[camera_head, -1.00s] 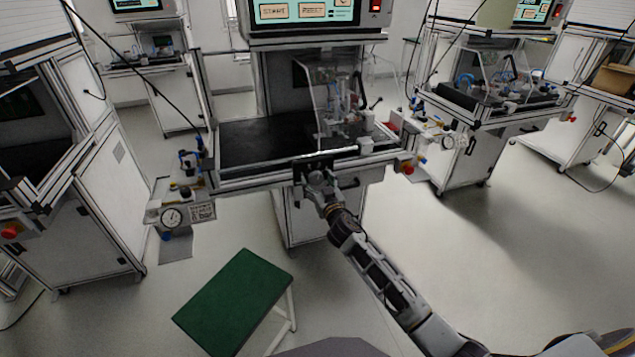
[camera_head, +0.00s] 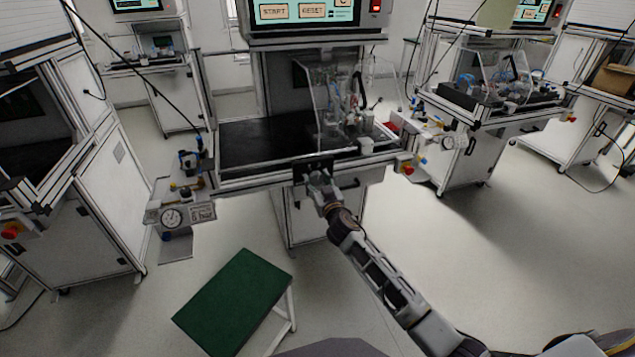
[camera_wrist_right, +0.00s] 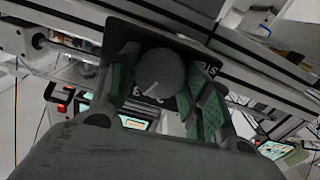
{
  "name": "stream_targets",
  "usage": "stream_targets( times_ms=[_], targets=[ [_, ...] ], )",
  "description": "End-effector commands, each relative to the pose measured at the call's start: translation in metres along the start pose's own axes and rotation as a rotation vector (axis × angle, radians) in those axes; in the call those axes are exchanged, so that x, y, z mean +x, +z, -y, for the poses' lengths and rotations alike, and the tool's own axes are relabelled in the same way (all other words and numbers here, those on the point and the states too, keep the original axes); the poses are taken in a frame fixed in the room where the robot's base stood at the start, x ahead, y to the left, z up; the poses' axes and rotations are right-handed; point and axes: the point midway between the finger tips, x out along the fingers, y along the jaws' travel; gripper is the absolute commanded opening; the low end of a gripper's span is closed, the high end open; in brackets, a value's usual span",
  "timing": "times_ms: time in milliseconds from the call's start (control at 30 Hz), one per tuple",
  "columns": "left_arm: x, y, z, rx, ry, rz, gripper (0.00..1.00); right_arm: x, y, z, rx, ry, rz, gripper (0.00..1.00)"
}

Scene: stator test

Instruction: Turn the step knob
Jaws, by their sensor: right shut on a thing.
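The step knob (camera_wrist_right: 160,72) is a grey round knob with a pale line on its face, on a black plate (camera_wrist_right: 128,38) with partly hidden white lettering. In the right wrist view it sits between the green-padded fingers of my right gripper (camera_wrist_right: 163,88), which is shut on it. In the head view, my right gripper (camera_head: 318,181) is at the front edge of the middle workbench (camera_head: 235,182), just below the black plate (camera_head: 312,168). The gripper hides the knob there. My left gripper is not in view.
A clear guard (camera_head: 325,95) covers a fixture on the bench's right half. A START/RESET screen (camera_head: 300,12) is above. A green-topped stool (camera_head: 235,300) stands on the floor ahead. Other workstations stand on both sides.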

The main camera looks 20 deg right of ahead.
Motion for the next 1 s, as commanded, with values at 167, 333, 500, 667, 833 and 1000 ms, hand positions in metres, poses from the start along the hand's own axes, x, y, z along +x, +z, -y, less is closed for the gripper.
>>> stream_targets(
  times_ms=[167,333,500,667,833,1000],
  targets=[
    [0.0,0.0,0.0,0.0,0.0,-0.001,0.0,0.0,0.0,0.0,-0.016,0.0,0.0,0.25],
    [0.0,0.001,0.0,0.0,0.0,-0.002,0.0,0.0,0.0,0.0,-0.061,0.0,0.0,0.25],
    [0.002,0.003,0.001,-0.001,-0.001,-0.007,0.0,0.0,0.0,0.0,-0.138,0.0,0.0,0.25],
    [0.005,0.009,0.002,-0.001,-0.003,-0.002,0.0,0.0,0.0,0.001,-0.236,0.0,0.0,0.25],
    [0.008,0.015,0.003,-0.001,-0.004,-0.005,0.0,0.0,-0.001,0.001,-0.361,0.0,-0.001,0.25],
    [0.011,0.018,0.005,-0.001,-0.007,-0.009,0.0,0.0,-0.001,0.001,-0.49,-0.001,-0.001,0.25]
  ],
)
